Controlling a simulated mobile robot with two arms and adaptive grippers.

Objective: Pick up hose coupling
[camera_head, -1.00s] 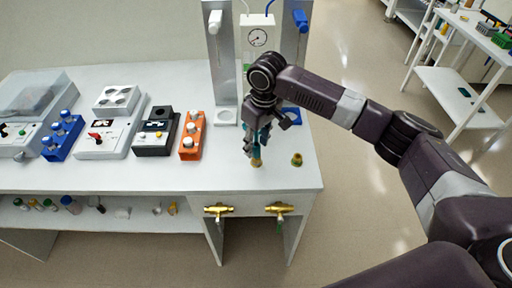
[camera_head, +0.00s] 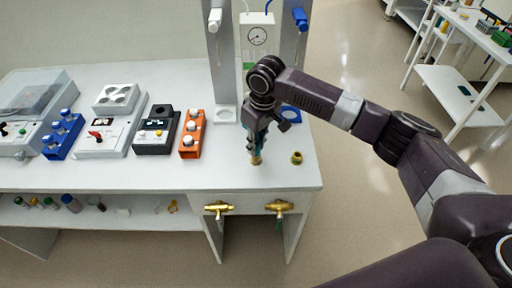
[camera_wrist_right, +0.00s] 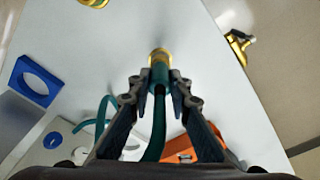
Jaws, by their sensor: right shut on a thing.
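The hose coupling (camera_wrist_right: 160,57) has a brass end and a teal body, with a green hose running back from it between my fingers in the right wrist view. In the head view its brass end (camera_head: 256,160) shows just below my right gripper (camera_head: 257,147), at the white bench top. My right gripper (camera_wrist_right: 160,83) is shut on the coupling, with a fingertip on either side of the teal body. I cannot tell whether the brass end touches the bench. My left gripper is not in view.
A small brass fitting (camera_head: 296,158) stands to the right on the bench (camera_head: 225,177). An orange block with knobs (camera_head: 191,145) is to the left. Two brass valves (camera_head: 218,208) are on the bench front. A blue ring (camera_wrist_right: 35,80) and a gauge panel (camera_head: 257,45) are behind.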

